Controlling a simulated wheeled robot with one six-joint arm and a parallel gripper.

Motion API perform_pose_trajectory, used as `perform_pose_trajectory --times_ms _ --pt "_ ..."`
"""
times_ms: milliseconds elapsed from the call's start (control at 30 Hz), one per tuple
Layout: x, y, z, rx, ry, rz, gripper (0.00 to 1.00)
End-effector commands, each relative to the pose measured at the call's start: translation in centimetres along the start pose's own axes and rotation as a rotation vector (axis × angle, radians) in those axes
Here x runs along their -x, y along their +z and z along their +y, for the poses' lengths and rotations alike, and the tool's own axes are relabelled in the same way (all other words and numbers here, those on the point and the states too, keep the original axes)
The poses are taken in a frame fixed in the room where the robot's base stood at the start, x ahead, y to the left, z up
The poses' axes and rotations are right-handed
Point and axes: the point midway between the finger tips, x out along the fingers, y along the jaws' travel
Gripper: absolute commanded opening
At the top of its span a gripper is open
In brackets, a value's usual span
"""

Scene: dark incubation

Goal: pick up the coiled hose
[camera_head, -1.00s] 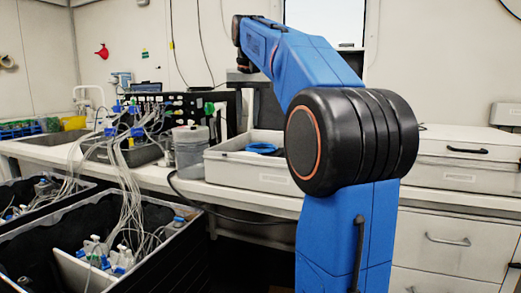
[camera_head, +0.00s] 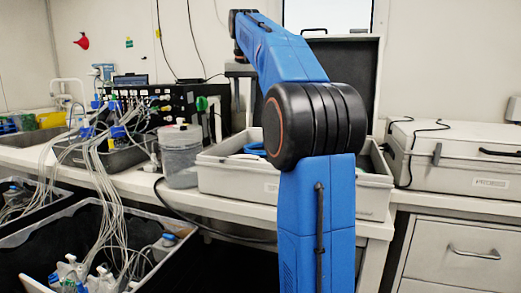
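A blue coiled hose (camera_head: 255,149) lies inside an open grey case on the bench, left of my arm's black elbow joint. Only a small part of it shows; my arm and the case wall hide the rest. My blue arm rises through the middle of the view and reaches back above the case. A grey block below its far black wrist, apparently my gripper (camera_head: 238,72), hangs above the hose.
The open case (camera_head: 225,179) has its lid raised behind. A closed case (camera_head: 465,174) stands at right. A lidded clear jar (camera_head: 180,158) and a black rack of tubing (camera_head: 165,105) stand at left. Dark bins (camera_head: 103,206) with bottles and tubes fill the lower left.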

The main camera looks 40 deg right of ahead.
Motion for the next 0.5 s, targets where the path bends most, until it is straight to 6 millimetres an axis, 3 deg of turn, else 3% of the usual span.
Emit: perform_pose_trajectory --times_ms 500 --pt "-8.7 0.0 0.0 0.0 0.0 -0.002 0.28"
